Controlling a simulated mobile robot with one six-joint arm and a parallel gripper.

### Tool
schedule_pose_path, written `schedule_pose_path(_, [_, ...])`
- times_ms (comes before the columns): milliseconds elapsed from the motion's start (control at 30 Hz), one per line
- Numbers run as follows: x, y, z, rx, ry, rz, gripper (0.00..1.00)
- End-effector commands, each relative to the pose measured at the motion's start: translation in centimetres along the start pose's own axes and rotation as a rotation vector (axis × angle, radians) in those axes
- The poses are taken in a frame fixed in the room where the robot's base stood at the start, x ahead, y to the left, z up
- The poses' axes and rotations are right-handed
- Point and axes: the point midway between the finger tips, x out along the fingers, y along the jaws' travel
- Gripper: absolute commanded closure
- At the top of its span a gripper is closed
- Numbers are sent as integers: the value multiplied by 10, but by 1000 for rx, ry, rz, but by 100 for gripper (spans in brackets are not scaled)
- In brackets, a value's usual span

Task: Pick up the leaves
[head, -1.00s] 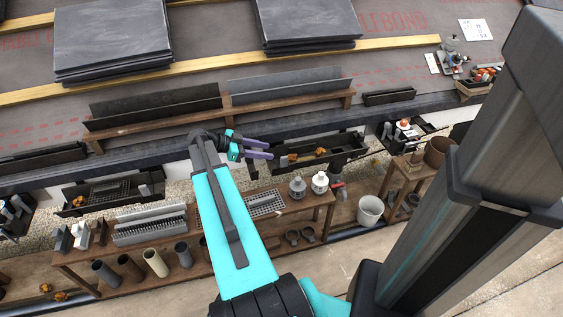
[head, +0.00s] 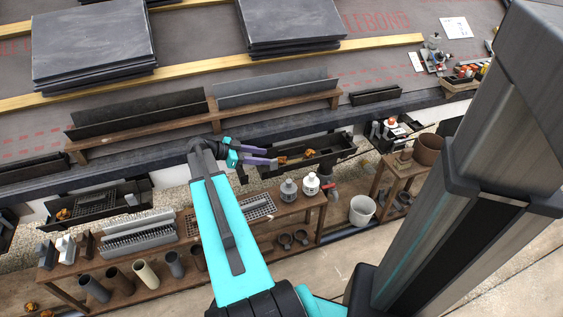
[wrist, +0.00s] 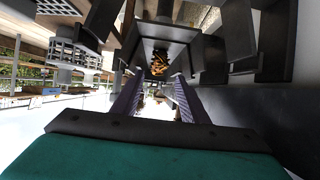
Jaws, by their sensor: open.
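Orange-brown leaves lie in a black gutter trough (head: 325,158) right of centre in the head view: one clump (head: 308,152) and another (head: 282,159) nearer my gripper. My gripper (head: 276,158), with purple fingers, is open at the left end of that trough, close to the nearer clump. In the wrist view, leaves (wrist: 159,65) show beyond the fingers, between and above the tips; the gap between fingers is empty. More leaves (head: 64,214) lie in another gutter trough (head: 110,207) at the left, and a few leaves (head: 30,307) are on the ground at bottom left.
A wooden bench (head: 150,296) with pipes, grates and two grey-white canisters (head: 311,184) stands below the gutter. A white bucket (head: 362,209) is right of it. Slate stacks (head: 95,45) lie on the roof above. A shelf with long dark profiles (head: 140,115) is behind my gripper.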

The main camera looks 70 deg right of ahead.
Motion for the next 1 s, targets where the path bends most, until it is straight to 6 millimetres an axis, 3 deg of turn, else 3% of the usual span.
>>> schedule_pose_path(100, [19,0,1,1,0,1,60])
schedule_pose_path(300, [38,0,1,1,1,0,60])
schedule_pose_path(767, [42,0,1,0,0,-2,60])
schedule_pose_path(1000, [61,0,4,0,0,-1,60])
